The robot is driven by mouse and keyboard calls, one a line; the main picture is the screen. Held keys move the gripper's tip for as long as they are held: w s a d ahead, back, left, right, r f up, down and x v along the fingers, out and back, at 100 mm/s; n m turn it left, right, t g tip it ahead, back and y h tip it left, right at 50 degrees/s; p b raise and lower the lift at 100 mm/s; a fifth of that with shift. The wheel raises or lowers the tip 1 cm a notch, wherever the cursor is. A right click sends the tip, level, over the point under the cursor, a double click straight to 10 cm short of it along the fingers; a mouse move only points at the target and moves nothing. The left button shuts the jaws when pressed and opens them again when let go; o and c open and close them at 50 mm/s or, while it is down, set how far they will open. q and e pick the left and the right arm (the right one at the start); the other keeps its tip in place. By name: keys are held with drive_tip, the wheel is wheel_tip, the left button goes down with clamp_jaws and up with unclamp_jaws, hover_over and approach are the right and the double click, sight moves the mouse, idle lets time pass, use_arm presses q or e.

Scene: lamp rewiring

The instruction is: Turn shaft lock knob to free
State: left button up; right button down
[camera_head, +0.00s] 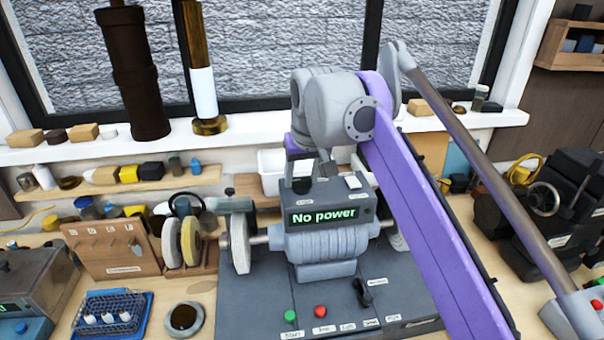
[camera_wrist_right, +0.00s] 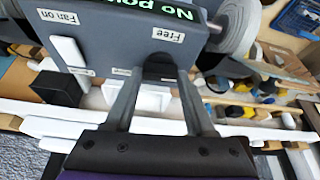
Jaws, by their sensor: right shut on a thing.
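The grey polishing machine (camera_head: 325,245) stands on the bench, with a display (camera_head: 330,215) reading "No power". My right gripper (camera_head: 325,170) reaches down to the top of its housing from behind. In the right wrist view, the two fingers of my right gripper (camera_wrist_right: 158,85) are shut on a dark shaft lock knob (camera_wrist_right: 160,72), beside a label reading "Free" (camera_wrist_right: 168,35). The fingers partly hide the knob, and I cannot tell its exact angle. My left gripper is not in view.
A white switch (camera_wrist_right: 70,55) sits near the "Fan on" label. Polishing wheels (camera_head: 190,242) stand left of the machine. A green button (camera_head: 290,316), a red button (camera_head: 320,311) and a black lever (camera_head: 362,292) are on the front base. A window ledge (camera_head: 250,128) runs behind.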

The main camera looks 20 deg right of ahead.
drive_tip(key=n+y+p, duration=0.1)
drive_tip(key=n, duration=0.2)
drive_tip(key=shift+d+r+y, duration=0.1)
drive_tip(key=shift+d+y, duration=0.05)
drive_tip(key=shift+y, duration=0.15)
drive_tip(key=n+y, duration=0.1)
drive_tip(key=n, duration=0.2)
drive_tip(key=shift+d+p, duration=0.1)
drive_tip(key=shift+p, duration=0.2)
drive_tip(key=n, duration=0.2)
drive_tip(key=n+g+y, duration=0.1)
drive_tip(key=n, duration=0.2)
drive_tip(key=shift+w+g+y, duration=0.15)
drive_tip(key=shift+g+y, duration=0.15)
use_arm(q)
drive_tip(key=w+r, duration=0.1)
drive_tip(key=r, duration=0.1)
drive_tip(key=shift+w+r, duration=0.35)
use_arm(e)
drive_tip(key=n+g, duration=0.1)
drive_tip(key=n, duration=0.4)
drive_tip(key=shift+w+d+g+y, duration=0.1)
drive_tip(key=shift+g+y, duration=0.3)
drive_tip(key=shift+n, duration=0.4)
drive_tip(key=shift+c, duration=1.2)
unclamp_jaws()
